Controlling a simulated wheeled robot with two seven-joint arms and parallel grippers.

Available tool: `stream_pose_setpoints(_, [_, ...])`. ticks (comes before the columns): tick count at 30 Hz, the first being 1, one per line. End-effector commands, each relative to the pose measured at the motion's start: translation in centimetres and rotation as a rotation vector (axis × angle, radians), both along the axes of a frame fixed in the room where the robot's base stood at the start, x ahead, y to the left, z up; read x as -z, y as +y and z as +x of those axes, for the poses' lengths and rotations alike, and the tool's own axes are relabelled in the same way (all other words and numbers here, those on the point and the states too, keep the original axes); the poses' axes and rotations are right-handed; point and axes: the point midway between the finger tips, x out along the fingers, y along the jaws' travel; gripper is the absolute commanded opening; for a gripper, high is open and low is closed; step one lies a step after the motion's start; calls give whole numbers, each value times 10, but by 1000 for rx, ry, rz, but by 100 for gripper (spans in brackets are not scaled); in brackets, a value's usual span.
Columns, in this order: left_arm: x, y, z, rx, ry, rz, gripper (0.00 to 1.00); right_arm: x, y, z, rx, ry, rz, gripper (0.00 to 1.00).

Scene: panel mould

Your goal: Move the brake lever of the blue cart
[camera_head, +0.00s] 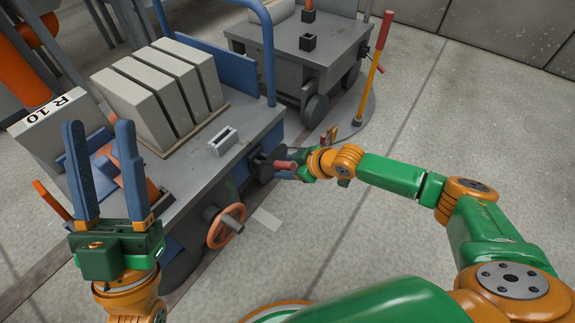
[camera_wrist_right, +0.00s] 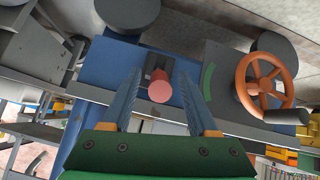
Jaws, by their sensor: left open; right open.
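The blue cart (camera_head: 232,153) stands at the left in the head view, with a grey top and blue rail. A short lever with a red grip (camera_head: 285,165) sticks out from a dark mount at its side; I take this as the brake lever. My right gripper (camera_head: 297,162) is at this lever. In the right wrist view, the round red grip end (camera_wrist_right: 159,92) shows between the open fingers of my right gripper (camera_wrist_right: 160,75), with a gap on each side. My left gripper (camera_head: 98,130) is open and empty over the cart's near left part.
Grey slabs (camera_head: 165,95) stand on the cart top. An orange handwheel (camera_head: 226,225) is on the cart's side, also in the wrist view (camera_wrist_right: 264,82). A grey cart (camera_head: 295,45) and a yellow post with red handle (camera_head: 370,85) stand behind. Floor at right is clear.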

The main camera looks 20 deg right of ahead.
Motion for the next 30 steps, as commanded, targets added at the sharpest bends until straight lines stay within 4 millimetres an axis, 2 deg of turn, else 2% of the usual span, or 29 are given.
stream_pose_setpoints(1, [0, 0, 0, 0, 1, 0, 50, 0, 0, 0, 0, 0, 0, 57])
stream_pose_setpoints(6, [0, 0, 0, 0, 2, 1, 50, 0, 0, 0, 0, 0, 0, 11])
stream_pose_setpoints(7, [0, 0, 0, 0, 2, 1, 50, 0, 0, 0, 0, 0, 0, 3])
stream_pose_setpoints(8, [0, 0, 0, 0, 2, 1, 50, 0, 0, 0, 0, 0, 0, 0])
stream_pose_setpoints(30, [0, 0, 1, -1, 3, 0, 50, 0, 0, 0, -1, 1, 0, 0])
